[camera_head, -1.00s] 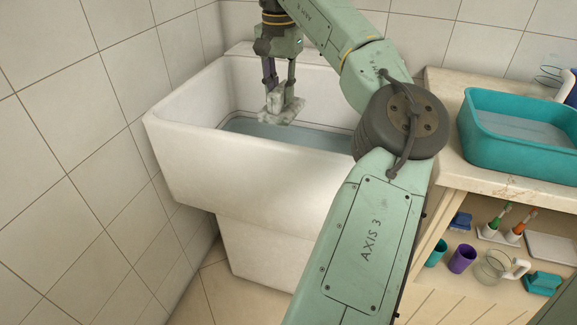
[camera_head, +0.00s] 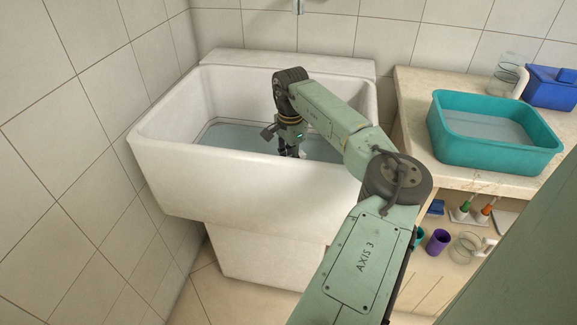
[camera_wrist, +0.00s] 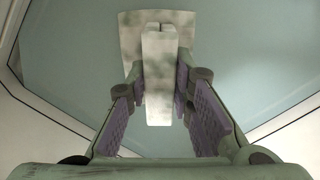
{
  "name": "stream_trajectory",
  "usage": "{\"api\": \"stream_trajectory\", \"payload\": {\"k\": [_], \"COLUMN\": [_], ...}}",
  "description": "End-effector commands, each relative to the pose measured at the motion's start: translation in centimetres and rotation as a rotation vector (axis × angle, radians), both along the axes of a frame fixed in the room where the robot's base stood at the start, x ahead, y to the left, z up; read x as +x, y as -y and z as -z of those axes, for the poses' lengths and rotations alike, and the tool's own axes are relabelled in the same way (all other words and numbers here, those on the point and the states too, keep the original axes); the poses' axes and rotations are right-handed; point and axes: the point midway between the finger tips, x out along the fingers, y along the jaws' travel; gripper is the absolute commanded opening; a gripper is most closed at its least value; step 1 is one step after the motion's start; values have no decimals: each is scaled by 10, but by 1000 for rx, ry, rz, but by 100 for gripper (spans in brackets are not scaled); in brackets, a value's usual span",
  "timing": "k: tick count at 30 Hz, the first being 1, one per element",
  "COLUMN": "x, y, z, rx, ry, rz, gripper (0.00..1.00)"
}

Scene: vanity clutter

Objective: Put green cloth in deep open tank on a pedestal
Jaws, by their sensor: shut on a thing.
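The deep white tank (camera_head: 190,180) stands on a pedestal, open at the top, with grey-blue water (camera_head: 236,138) inside. My gripper (camera_head: 290,153) reaches down inside the tank walls, over the water. In the wrist view my gripper (camera_wrist: 162,88) is shut on the cloth (camera_wrist: 158,50), which looks pale with mottled grey-green patches. The cloth is folded, with a raised strip between the fingers and a wider flat part beyond. The water shows around it in that view; I cannot tell whether the cloth touches it. In the head view the cloth is mostly hidden by my gripper and the tank's front wall.
A counter (camera_head: 410,105) stands right of the tank, holding a teal basin (camera_head: 490,160) with water, a clear jug (camera_head: 508,75) and a blue container (camera_head: 552,88). A shelf below holds a purple cup (camera_head: 438,241) and another jug (camera_head: 467,247). Tiled walls close the left and back.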

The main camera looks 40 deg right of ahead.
Motion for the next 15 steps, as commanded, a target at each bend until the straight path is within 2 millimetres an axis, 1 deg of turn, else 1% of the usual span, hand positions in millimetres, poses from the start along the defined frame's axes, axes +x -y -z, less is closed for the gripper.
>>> {"api": "stream_trajectory", "payload": {"k": [7, 9, 15], "x": [-1, 0, 0], "y": [-1, 0, 0], "z": [31, 34, 35], "rx": [3, 0, 0], "ry": [-2, -1, -1], "rz": [-1, -1, -2], "gripper": [0, 0, 0]}}
